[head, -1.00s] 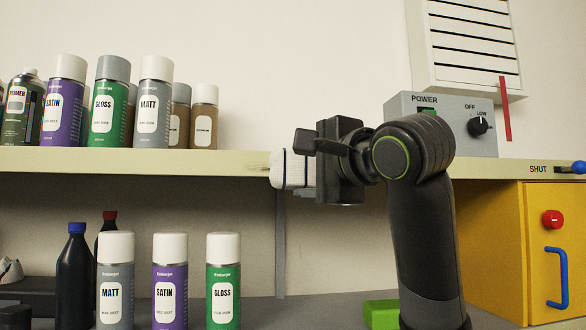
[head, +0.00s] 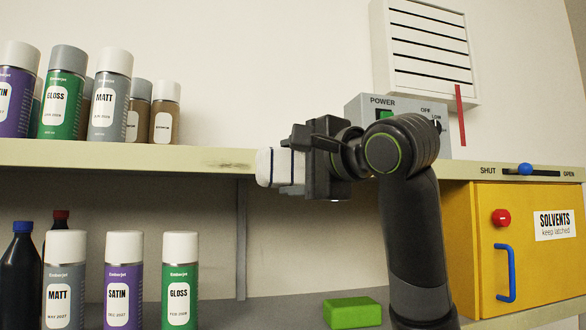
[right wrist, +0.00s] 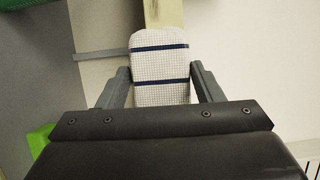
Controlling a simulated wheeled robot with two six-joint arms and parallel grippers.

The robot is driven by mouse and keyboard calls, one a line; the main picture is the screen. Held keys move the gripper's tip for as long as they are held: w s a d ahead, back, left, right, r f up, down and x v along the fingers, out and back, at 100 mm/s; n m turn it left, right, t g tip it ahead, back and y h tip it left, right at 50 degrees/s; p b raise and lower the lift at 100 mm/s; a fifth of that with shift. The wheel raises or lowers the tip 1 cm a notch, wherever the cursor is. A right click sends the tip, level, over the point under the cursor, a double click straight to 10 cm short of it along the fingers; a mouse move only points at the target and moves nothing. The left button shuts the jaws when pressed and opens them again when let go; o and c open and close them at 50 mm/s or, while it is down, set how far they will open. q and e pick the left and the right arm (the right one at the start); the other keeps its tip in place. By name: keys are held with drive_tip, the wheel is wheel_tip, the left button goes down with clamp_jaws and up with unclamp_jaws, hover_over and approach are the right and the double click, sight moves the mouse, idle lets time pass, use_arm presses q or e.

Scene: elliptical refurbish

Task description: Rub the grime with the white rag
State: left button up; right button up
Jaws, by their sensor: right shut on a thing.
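My right gripper (head: 292,170) is shut on the white rag (head: 265,167), a folded pad with dark blue stripes. The rag also shows in the right wrist view (right wrist: 160,62), between the two fingers. In the head view it is in front of the upper shelf's front edge (head: 130,154); I cannot tell whether it touches. A dark smear of grime (head: 232,164) marks that edge just left of the rag. My left gripper is not in view.
Several spray cans stand on the upper shelf, including a grey one (head: 110,95), and more below, including a green one (head: 179,280). A green block (head: 352,312) lies on the bench. A yellow cabinet (head: 480,255) and power box (head: 372,117) are at right.

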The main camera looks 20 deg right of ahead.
sight(195, 164)
drive_tip(key=shift+a+b, duration=0.45)
drive_tip(key=shift+a, duration=6.65)
drive_tip(key=shift+d, duration=0.1)
drive_tip(key=shift+s+d+f+b, duration=0.1)
drive_tip(key=shift+s+f+b, duration=0.05)
drive_tip(key=shift+s+b, duration=1.55)
drive_tip(key=shift+s, duration=1.15)
